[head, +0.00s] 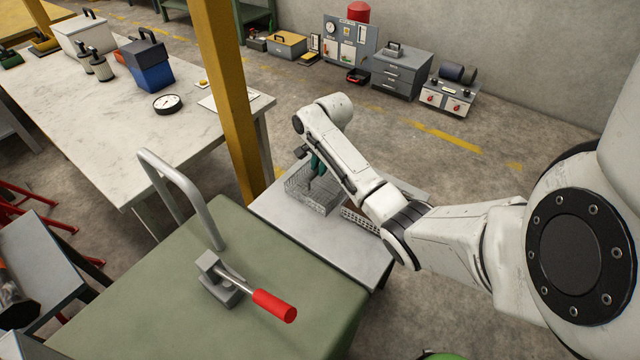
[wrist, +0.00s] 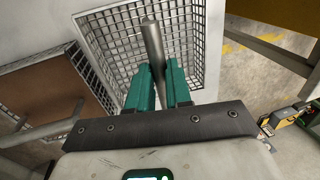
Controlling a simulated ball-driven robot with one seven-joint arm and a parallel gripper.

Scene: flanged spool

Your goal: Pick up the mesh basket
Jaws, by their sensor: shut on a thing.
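The wire mesh basket (head: 325,206) is on the grey table, partly behind my arm in the head view. In the wrist view the mesh basket (wrist: 205,40) is open toward the camera, with a grey bar-like handle (wrist: 152,40) across it. My gripper (head: 316,170) reaches down over the basket from above. Its teal fingers (wrist: 160,78) are shut on the handle in the wrist view. I cannot tell whether the basket's base touches the table.
A second mesh container (wrist: 60,85) with a brown panel lies close beside the basket. A yellow post (head: 232,100) stands just left of the grey table (head: 330,255). A green-topped table (head: 130,300) with a bent tube and red-handled lever is in front.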

